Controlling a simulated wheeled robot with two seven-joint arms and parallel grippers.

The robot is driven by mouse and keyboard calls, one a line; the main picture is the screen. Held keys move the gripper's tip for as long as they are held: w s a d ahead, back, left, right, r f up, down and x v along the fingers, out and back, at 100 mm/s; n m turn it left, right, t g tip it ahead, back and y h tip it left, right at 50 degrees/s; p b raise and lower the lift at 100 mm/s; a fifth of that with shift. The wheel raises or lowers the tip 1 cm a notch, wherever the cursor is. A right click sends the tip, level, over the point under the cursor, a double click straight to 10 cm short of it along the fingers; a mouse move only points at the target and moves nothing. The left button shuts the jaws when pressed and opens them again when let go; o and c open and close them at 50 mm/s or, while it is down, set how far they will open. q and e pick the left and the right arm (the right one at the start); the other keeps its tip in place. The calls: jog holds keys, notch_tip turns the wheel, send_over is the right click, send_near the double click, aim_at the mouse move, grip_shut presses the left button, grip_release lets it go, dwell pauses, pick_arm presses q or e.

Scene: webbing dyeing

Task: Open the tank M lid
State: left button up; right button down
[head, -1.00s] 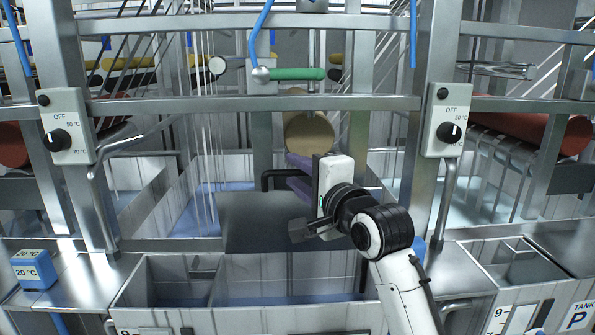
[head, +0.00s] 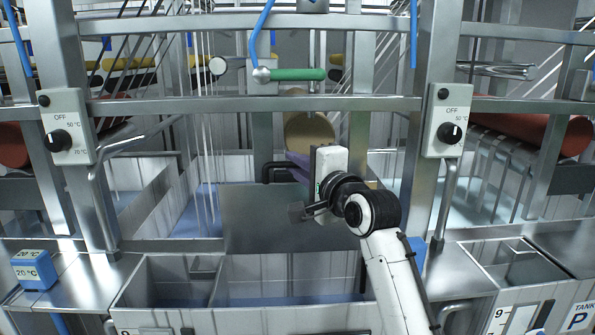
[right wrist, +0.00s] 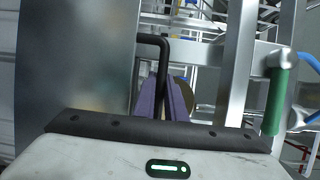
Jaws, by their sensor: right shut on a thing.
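The tank M lid is a plain grey metal plate (head: 262,218) at the middle of the head view, tilted up over the tank opening. It also fills the left of the right wrist view (right wrist: 75,65). Its black bar handle (head: 272,166) stands at the lid's upper edge, and shows in the wrist view too (right wrist: 152,40). My right gripper (head: 298,161) has purple fingers, closed around the handle; in the wrist view the bar runs down between the fingers (right wrist: 163,98). The gripper body hides part of the lid's right side. My left gripper is not in view.
Steel rails cross above the lid, with a green-handled valve (head: 298,74) overhead. Control boxes with black knobs stand left (head: 68,130) and right (head: 448,122). Open front troughs (head: 290,275) lie below. A tan roller (head: 310,130) is behind the gripper.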

jog(key=shift+w, duration=0.45)
jog(key=c, duration=1.8)
grip_release()
jog(key=b+v, duration=0.1)
jog(key=v, duration=0.9)
jog(key=shift+s+f, duration=0.1)
jog(key=shift+s, duration=0.05)
